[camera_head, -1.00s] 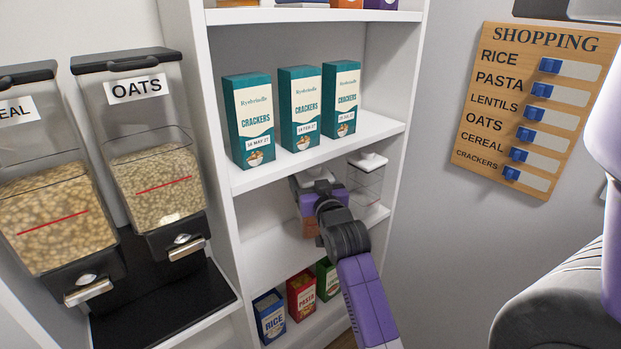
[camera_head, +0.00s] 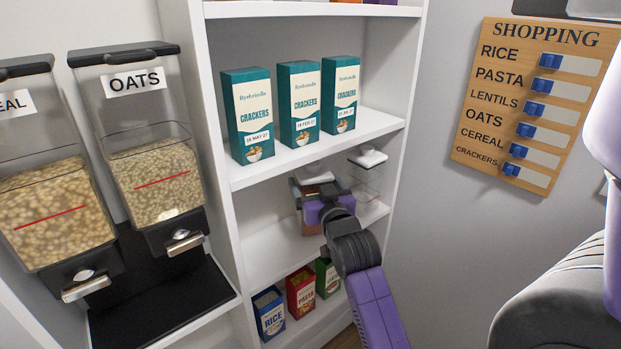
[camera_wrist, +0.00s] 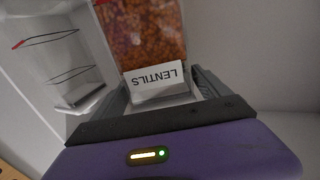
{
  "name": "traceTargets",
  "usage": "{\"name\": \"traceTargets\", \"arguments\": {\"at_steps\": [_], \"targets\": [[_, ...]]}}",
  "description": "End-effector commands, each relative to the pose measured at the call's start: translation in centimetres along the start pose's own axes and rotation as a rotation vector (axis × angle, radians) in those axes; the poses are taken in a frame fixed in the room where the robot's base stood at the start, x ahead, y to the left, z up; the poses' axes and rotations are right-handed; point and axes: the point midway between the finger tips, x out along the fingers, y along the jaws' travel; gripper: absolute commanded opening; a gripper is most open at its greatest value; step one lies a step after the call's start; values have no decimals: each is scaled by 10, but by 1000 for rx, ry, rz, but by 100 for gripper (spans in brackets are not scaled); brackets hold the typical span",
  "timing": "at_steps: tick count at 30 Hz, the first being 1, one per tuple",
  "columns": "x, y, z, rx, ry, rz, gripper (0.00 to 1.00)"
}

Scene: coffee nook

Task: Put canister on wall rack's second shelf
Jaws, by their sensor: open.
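The lentils canister, with a white lid (camera_head: 313,174) and orange-brown contents, stands upright on the shelf below the crackers. In the wrist view its body (camera_wrist: 148,35) and its upside-down LENTILS label (camera_wrist: 158,84) show close up. My gripper (camera_head: 312,197) is open in front of the canister, and part of the body is hidden behind it. In the wrist view the fingers (camera_wrist: 163,95) lie on either side of the label; I cannot tell whether they touch the canister. The wall rack (camera_head: 285,170) is white with several shelves.
A clear, empty-looking canister (camera_head: 366,182) stands close to the right. Cracker boxes (camera_head: 299,105) fill the shelf above; rice, pasta and another box (camera_head: 300,292) stand below. Free shelf room (camera_head: 268,245) lies to the left. Dispensers (camera_head: 155,170) are at far left, a shopping board (camera_head: 530,105) at right.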

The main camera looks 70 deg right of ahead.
Motion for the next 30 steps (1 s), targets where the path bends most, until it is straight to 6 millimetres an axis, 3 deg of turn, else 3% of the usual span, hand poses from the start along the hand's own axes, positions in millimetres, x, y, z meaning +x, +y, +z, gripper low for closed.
{"name": "traceTargets", "arguments": {"at_steps": [3,10,15,23,26,30], "targets": [[-27,0,3,-2,-2,0,86],[-64,0,2,-1,-1,0,86],[-76,0,0,-1,0,0,86],[-79,-2,2,-2,-3,-5,86],[-90,-17,14,-10,-17,-44,86],[-130,-61,48,-34,-54,-171,86]]}}
